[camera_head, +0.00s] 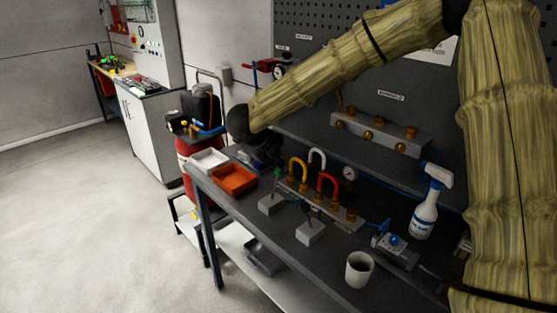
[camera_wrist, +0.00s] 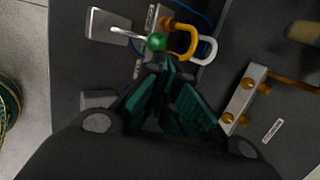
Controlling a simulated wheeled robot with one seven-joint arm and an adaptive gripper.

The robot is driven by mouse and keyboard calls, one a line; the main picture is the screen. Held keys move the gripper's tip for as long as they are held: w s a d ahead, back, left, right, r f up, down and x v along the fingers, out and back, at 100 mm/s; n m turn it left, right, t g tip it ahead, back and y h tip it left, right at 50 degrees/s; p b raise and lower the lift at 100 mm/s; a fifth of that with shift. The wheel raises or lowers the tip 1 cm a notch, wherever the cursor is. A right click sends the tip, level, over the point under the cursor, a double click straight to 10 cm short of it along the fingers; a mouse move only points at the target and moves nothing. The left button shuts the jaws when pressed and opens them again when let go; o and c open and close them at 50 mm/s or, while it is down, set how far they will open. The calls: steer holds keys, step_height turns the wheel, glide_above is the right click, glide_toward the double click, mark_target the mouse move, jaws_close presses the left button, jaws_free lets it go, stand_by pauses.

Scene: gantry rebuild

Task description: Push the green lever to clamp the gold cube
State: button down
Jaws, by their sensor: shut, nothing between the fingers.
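The green lever's round knob (camera_wrist: 155,42) shows in the wrist view, on a pale rod by a grey block (camera_wrist: 107,27). In the head view a green knob (camera_head: 278,171) stands on a stem above a light block (camera_head: 270,204) on the bench. My gripper (camera_wrist: 169,72) is shut and empty, its green-padded fingers just below the knob in the wrist view; I cannot tell whether they touch it. In the head view my dark wrist hangs over the bench's far left part, and the fingers are hard to make out. I cannot pick out the gold cube among the brass fittings.
A second block (camera_head: 310,233), a white cup (camera_head: 359,269) and a spray bottle (camera_head: 425,207) are nearer. White (camera_head: 209,160) and orange (camera_head: 233,179) trays lie at left.

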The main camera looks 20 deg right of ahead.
steer(key=b+v, duration=0.2)
steer(key=v, duration=0.7)
steer(key=shift+s+a, duration=0.15)
steer(key=shift+a, duration=0.05)
